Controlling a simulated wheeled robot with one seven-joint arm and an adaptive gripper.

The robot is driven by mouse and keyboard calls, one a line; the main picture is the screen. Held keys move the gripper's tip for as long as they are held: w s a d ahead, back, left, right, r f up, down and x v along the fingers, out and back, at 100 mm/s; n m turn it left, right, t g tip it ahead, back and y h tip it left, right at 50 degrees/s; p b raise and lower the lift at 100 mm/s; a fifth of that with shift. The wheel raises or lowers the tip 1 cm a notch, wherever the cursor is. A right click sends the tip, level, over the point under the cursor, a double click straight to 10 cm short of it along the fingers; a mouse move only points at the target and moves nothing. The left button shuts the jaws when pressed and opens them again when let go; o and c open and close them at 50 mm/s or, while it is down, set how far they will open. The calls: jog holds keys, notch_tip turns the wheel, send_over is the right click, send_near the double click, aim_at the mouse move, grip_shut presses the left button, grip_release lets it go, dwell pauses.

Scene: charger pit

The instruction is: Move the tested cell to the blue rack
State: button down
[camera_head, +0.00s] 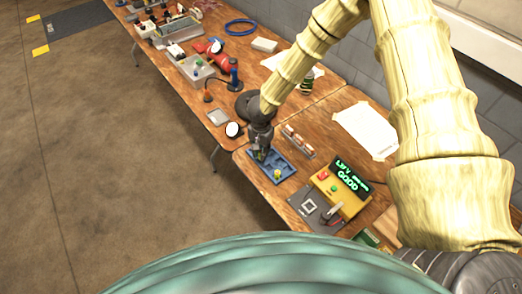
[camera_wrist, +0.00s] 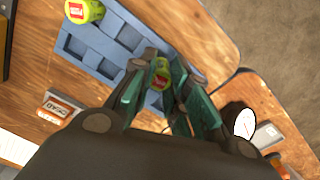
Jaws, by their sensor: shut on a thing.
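The blue rack (camera_head: 286,164) lies on the near wooden table and also fills the upper part of the wrist view (camera_wrist: 92,52). One yellow-green cell (camera_head: 277,174) stands in its near end and shows at the upper left of the wrist view (camera_wrist: 84,10). My gripper (camera_head: 261,152) is at the rack's far end. In the wrist view its fingers (camera_wrist: 158,88) are shut on another yellow-green cell (camera_wrist: 160,72) with a red label. Whether this cell's base touches the rack is hidden. The yellow tester (camera_head: 335,187) shows "GOOD" in green.
A holder with orange-and-white items (camera_head: 298,141) stands right of the rack; a box marked "DEAD" (camera_wrist: 60,107) shows in the wrist view. A round white dial (camera_head: 233,129) stands near the table joint. White paper (camera_head: 365,128) lies behind the tester.

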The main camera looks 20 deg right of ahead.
jog(key=shift+f, duration=1)
dwell(1.3)
jog(key=c, duration=1.3)
grip_release()
jog(key=shift+r, duration=0.1)
jog(key=shift+r+p, duration=3.15)
jog(key=shift+r, duration=0.25)
jog(key=shift+a, duration=0.1)
